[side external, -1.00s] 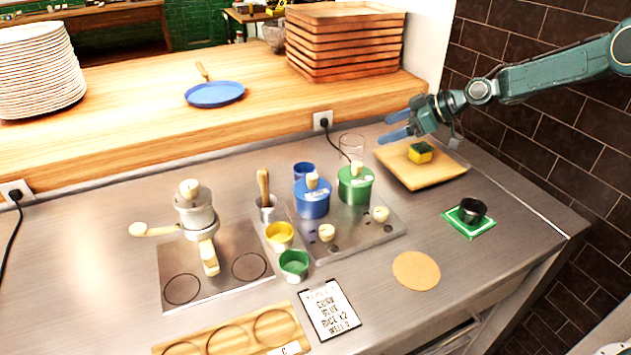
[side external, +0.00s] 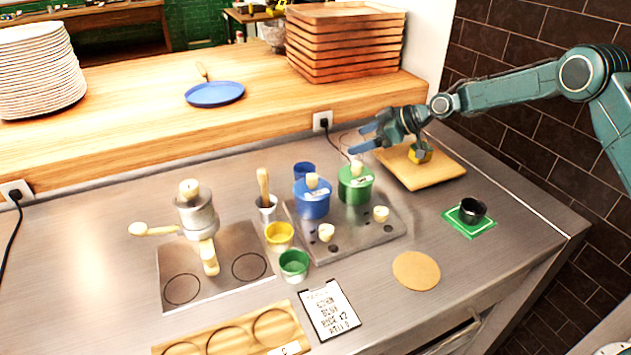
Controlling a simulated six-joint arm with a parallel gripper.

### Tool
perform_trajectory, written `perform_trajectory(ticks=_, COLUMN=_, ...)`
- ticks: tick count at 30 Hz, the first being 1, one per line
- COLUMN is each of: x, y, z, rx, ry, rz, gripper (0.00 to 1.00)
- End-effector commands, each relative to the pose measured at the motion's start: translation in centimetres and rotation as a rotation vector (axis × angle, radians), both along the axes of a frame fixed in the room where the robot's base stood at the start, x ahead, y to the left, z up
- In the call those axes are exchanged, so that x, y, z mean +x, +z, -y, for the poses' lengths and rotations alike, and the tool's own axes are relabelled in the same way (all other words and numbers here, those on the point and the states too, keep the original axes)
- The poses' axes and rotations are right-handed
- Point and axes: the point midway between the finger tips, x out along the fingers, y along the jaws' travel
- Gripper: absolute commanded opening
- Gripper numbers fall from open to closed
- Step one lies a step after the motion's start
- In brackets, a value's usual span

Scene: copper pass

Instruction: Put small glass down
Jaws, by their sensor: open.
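A small clear glass (side external: 345,141) shows faintly on the steel counter, behind the green lidded pot (side external: 355,184). Its outline is hard to see, and my gripper partly covers it. My gripper (side external: 360,140) is open, with its two blue fingers pointing left at the glass. I cannot tell whether the fingers are around the glass or only beside it, or whether they touch it.
A blue lidded pot (side external: 311,200) and a blue cup (side external: 304,171) stand to the left.

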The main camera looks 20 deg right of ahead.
Motion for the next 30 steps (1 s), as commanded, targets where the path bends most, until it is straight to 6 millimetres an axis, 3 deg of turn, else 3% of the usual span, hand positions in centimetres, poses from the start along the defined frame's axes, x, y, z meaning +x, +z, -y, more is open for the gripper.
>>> perform_trajectory(ticks=10, x=2.0, y=-1.9, z=-2.0, rx=0.001, ry=0.001, rz=-0.002, gripper=0.84)
perform_trajectory(ticks=27, x=2.2, y=-2.0, z=-2.2, rx=0.000, ry=0.001, rz=0.000, gripper=0.84)
perform_trajectory(ticks=30, x=2.2, y=-2.0, z=-2.2, rx=0.000, ry=0.001, rz=0.000, gripper=0.66)
